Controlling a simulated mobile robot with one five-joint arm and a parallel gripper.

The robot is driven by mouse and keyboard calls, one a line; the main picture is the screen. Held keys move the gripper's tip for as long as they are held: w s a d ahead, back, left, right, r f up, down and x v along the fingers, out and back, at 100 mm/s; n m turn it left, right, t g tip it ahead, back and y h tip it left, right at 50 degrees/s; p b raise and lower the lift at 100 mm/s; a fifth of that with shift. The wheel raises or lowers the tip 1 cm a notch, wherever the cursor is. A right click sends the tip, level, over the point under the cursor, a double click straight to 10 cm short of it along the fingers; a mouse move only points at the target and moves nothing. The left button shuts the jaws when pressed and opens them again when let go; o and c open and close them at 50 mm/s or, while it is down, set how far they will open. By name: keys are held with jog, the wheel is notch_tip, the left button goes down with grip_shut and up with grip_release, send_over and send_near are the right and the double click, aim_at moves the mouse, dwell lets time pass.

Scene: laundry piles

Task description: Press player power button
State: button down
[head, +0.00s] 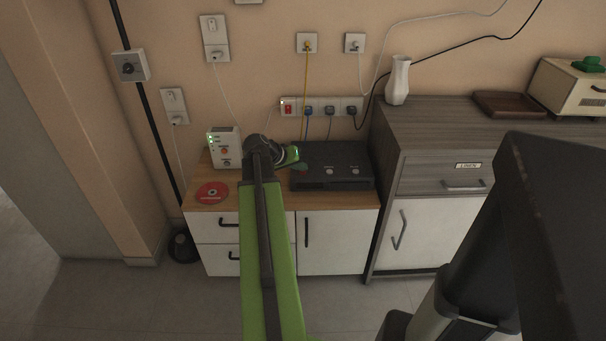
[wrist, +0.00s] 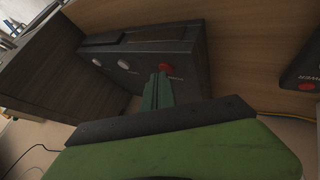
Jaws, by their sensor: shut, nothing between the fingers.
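The player (head: 345,160) is a flat black box on the wooden top of the low cabinet, with two pale round buttons on its front in the head view. In the wrist view the player (wrist: 150,52) shows a red button (wrist: 165,66) with a small label, beside two pale buttons (wrist: 122,64). My gripper (head: 298,163) is at the player's left front end. Its fingers (wrist: 160,75) are shut and empty, their tips close to the red button. I cannot tell whether they touch it. In the head view my gripper hides the red button.
A white device with small lights (head: 224,146) and a red disc (head: 212,192) are left of my arm. A power strip (head: 318,106) with plugs is on the wall behind. A taller grey cabinet (head: 440,140) stands right. Part of a dark object with a red spot (wrist: 305,80) shows in the wrist view.

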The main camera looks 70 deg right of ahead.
aim_at(300, 173)
jog(key=shift+r+p, duration=0.5)
jog(key=shift+p, duration=0.05)
notch_tip(300, 173, up, 6)
jog(key=p, duration=0.6)
dwell(1.1)
